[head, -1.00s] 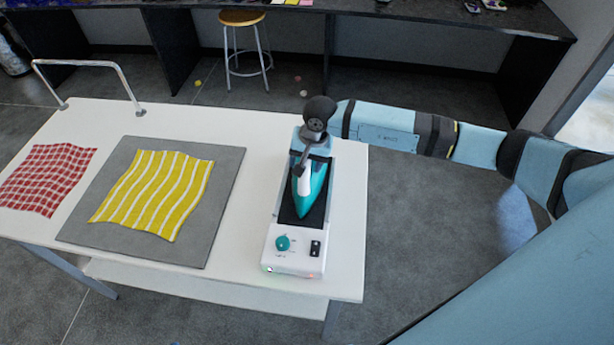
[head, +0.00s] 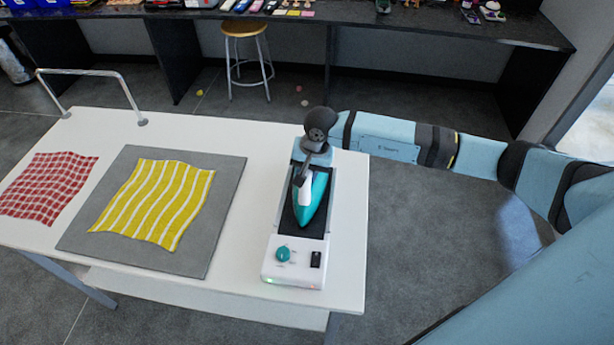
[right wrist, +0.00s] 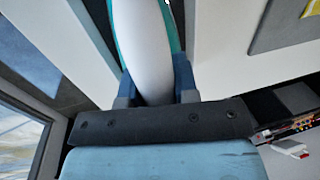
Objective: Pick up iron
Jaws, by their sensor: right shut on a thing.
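The teal and white iron (head: 313,197) rests on its black-topped white base (head: 292,261) at the right end of the white table. My right gripper (head: 303,178) reaches over the base from behind and is shut on the iron's white handle. In the right wrist view, the white and teal iron (right wrist: 143,45) sits between the two fingers of my right gripper (right wrist: 157,90). The wrist hides the rear of the iron in the head view. My left gripper is not in view.
A yellow striped cloth (head: 156,203) lies on a grey board (head: 224,222) left of the base. A red checked cloth (head: 48,187) lies further left. A metal rail (head: 92,71) stands at the table's back left. A stool (head: 246,30) stands behind.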

